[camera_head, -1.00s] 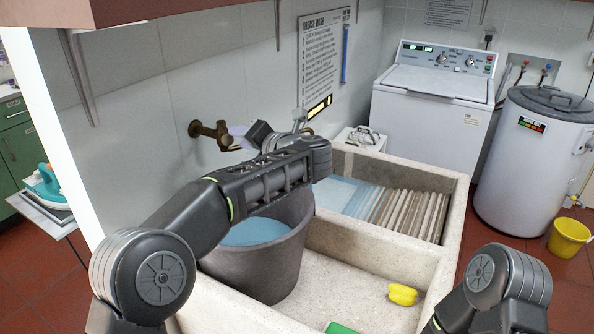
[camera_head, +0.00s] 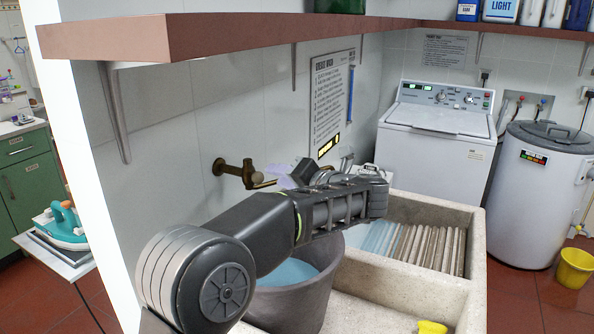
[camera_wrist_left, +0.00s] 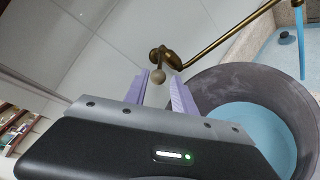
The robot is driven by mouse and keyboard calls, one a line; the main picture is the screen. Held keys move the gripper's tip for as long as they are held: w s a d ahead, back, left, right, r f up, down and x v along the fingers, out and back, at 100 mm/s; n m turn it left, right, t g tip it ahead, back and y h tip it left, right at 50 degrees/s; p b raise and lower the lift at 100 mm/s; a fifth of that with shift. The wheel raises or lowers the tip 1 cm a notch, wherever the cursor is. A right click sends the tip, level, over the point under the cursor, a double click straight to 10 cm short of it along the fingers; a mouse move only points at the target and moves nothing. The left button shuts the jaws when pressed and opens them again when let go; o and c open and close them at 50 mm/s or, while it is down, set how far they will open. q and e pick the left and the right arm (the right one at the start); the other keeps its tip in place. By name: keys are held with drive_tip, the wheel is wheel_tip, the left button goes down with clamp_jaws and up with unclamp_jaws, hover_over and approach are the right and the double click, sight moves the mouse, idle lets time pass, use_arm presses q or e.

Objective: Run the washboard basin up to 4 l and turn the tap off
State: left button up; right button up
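The brass tap (camera_head: 238,172) is on the left wall. A blue water stream (camera_wrist_left: 300,45) falls from the spout's end. The washboard basin (camera_head: 440,205) is stone, with blue water (camera_head: 375,238) beside the ribbed washboard (camera_head: 430,248). My left gripper (camera_wrist_left: 159,82) is open, its lavender fingers on either side of the knob in that view; I cannot tell whether they touch it. In the head view the left gripper (camera_head: 281,172) is near the tap. My right gripper is out of view.
A grey bucket (camera_head: 290,295) with blue water stands below my left arm. A yellow object (camera_head: 431,327) lies in the near basin. A wall shelf (camera_head: 250,32) overhangs the tap.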

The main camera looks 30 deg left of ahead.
sight(253, 168)
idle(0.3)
use_arm(q)
drive_tip(key=shift+a, duration=0.1)
drive_tip(key=p+x, duration=0.2)
drive_tip(key=x, duration=1)
drive_tip(key=shift+c, duration=0.3)
clamp_jaws()
idle(1.0)
